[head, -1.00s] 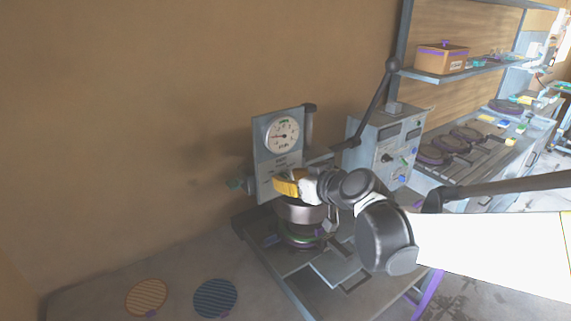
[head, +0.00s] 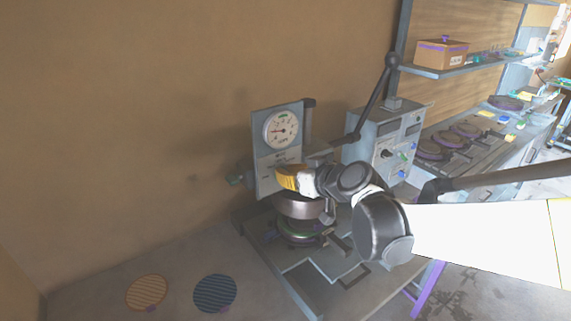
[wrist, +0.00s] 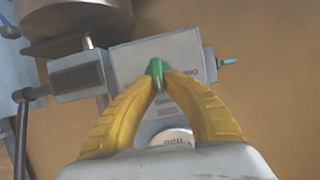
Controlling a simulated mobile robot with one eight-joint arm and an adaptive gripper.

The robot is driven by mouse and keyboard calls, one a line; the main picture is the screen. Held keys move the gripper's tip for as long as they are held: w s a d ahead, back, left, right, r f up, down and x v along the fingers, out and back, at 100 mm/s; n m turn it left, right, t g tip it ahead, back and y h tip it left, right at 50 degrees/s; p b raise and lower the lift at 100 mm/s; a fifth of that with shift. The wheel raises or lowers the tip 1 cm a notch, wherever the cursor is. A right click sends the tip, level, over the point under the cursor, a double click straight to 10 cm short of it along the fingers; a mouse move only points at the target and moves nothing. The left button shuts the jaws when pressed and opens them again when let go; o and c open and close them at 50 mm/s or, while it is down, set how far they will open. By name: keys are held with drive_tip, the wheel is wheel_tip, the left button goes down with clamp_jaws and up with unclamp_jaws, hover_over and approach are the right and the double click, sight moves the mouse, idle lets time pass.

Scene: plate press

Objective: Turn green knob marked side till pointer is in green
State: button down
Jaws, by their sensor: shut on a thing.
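My gripper (wrist: 160,72) has yellow fingers, shut on a green knob (wrist: 155,69) at the front of the press's grey gauge panel (wrist: 188,50). In the head view my gripper (head: 280,178) covers this knob. A second green knob (wrist: 228,62) sticks out from the panel's side, apart from my fingers; it also shows in the head view (head: 237,180). The round white gauge (head: 281,130) has a green band at its top, and its dark pointer points left, outside the band. In the wrist view only part of the gauge (wrist: 172,138) shows. Any marking on the knobs is too small to read.
The press's lever (head: 374,100) rises behind the panel. A grey control box (head: 382,140) stands to the right. A round metal press head (head: 298,206) is below my gripper. Orange (head: 147,291) and blue (head: 215,292) ribbed discs lie at front left.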

drive_tip(key=shift+w+d+f+m+g+y, duration=0.15)
drive_tip(key=shift+m+g+y, duration=0.15)
drive_tip(key=shift+m, duration=0.3)
drive_tip(key=shift+d+m+g+y, duration=0.2)
drive_tip(key=shift+m+y, duration=0.2)
drive_tip(key=shift+m, duration=0.2)
drive_tip(key=shift+w+d+f+m+g+y+b, duration=0.1)
drive_tip(key=shift+f+m+y+b, duration=0.1)
drive_tip(key=shift+m+y+b, duration=1)
drive_tip(key=shift+w+d+f+m+g+y+b, duration=0.15)
drive_tip(key=shift+m+y+b, duration=0.4)
drive_tip(key=shift+m, duration=1.25)
drive_tip(key=shift+f+m+g+y+b, duration=0.1)
drive_tip(key=shift+f+m+y+b, duration=0.15)
drive_tip(key=shift+m+y+b, duration=0.95)
drive_tip(key=shift+m+h, duration=0.35)
drive_tip(key=shift+m, duration=0.05)
drive_tip(key=c, duration=1.5)
unclamp_jaws()
drive_tip(key=shift+a, duration=0.1)
drive_tip(key=shift+d, duration=0.2)
